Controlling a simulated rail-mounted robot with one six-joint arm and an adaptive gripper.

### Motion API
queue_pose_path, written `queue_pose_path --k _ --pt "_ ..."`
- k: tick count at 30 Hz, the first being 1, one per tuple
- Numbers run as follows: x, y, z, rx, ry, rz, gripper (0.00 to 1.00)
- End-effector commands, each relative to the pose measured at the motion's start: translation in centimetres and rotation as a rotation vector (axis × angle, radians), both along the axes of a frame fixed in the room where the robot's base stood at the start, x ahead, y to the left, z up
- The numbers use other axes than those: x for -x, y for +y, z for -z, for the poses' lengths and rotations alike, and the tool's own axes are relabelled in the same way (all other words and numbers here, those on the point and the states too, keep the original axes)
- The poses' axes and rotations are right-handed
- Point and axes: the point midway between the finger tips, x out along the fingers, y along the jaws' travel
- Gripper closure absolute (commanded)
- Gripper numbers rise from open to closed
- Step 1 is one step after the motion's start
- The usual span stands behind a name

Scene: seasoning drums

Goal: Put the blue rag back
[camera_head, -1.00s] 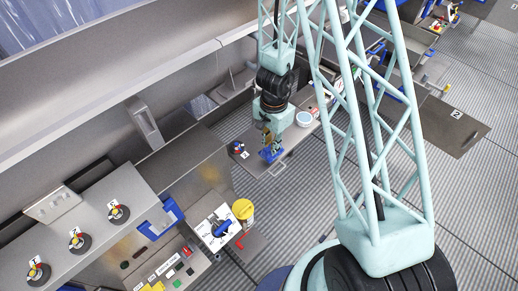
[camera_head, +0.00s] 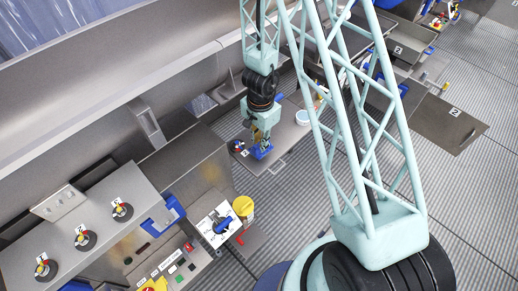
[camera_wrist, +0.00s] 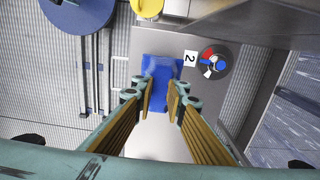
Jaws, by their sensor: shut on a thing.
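The blue rag (camera_head: 262,153) is at the tip of my gripper (camera_head: 261,143), over the grey metal shelf in the middle of the head view. In the wrist view, my gripper (camera_wrist: 164,92) is shut on the blue rag (camera_wrist: 160,72), which spreads out beyond the fingertips. I cannot tell whether the rag touches the shelf surface (camera_head: 284,145). A red, white and blue knob (camera_wrist: 211,62) beside a "2" label is just right of the rag in the wrist view.
A white round tub (camera_head: 302,118) stands farther back on the shelf. A yellow-topped container (camera_head: 243,206) and a white board with a blue item (camera_head: 215,224) are at the front. Several dial knobs (camera_head: 122,210) line the panel at left. Grated floor lies to the right.

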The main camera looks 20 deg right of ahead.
Motion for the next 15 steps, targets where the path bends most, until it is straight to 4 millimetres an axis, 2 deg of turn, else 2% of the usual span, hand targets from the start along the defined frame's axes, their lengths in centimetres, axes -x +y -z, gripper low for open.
queue_pose_path --k 2,15 --pt "-0.2 0.5 -0.1 0.0 0.0 -0.002 0.96" --pt "-0.2 0.4 2.9 0.0 0.0 0.0 0.96"
